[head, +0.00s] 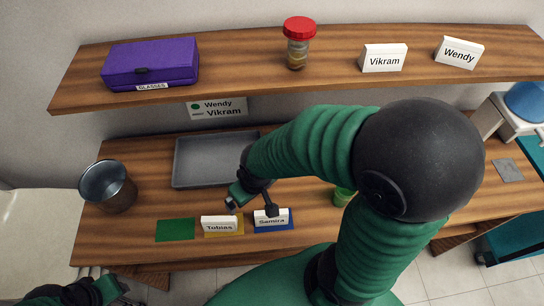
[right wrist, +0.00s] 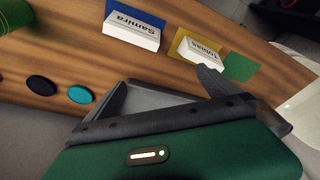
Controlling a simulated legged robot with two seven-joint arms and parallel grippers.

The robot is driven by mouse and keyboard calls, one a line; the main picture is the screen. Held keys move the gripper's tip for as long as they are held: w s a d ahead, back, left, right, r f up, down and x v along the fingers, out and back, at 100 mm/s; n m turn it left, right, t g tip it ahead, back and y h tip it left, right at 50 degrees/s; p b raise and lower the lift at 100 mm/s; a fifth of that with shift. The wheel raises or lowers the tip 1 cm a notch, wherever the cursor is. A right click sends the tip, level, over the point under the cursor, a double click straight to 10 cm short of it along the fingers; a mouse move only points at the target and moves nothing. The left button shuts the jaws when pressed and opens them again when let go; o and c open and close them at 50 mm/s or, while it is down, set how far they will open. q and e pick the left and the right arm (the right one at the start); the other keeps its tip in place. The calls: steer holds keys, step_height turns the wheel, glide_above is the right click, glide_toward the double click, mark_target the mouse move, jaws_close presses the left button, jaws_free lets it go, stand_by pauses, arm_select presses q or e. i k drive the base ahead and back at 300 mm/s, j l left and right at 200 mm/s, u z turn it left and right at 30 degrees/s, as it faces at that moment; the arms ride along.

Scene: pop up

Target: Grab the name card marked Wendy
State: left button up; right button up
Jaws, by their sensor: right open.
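The white name card marked Wendy (head: 459,53) stands at the right part of the upper shelf. The white Vikram card (head: 384,58) stands just left of it. My right gripper (head: 252,208) is open and empty over the lower table, by the Tobias card (head: 219,224) and the Samira card (head: 272,219), well below and left of the Wendy card. In the right wrist view, its open jaws show with the Samira card (right wrist: 132,30) and the Tobias card (right wrist: 199,51) beyond. My left gripper (head: 122,297) is partly in view at the bottom left, its jaws unclear.
The upper shelf (head: 240,68) also bears a purple glasses case (head: 150,62) and a red-lidded jar (head: 298,42). A sign (head: 217,109) below it reads Wendy, Vikram. A grey tray (head: 180,165), metal cup (head: 108,187) and green mat (head: 175,230) are on the table.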

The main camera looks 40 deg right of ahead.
mark_target(464, 53)
steer(key=z, duration=2.5)
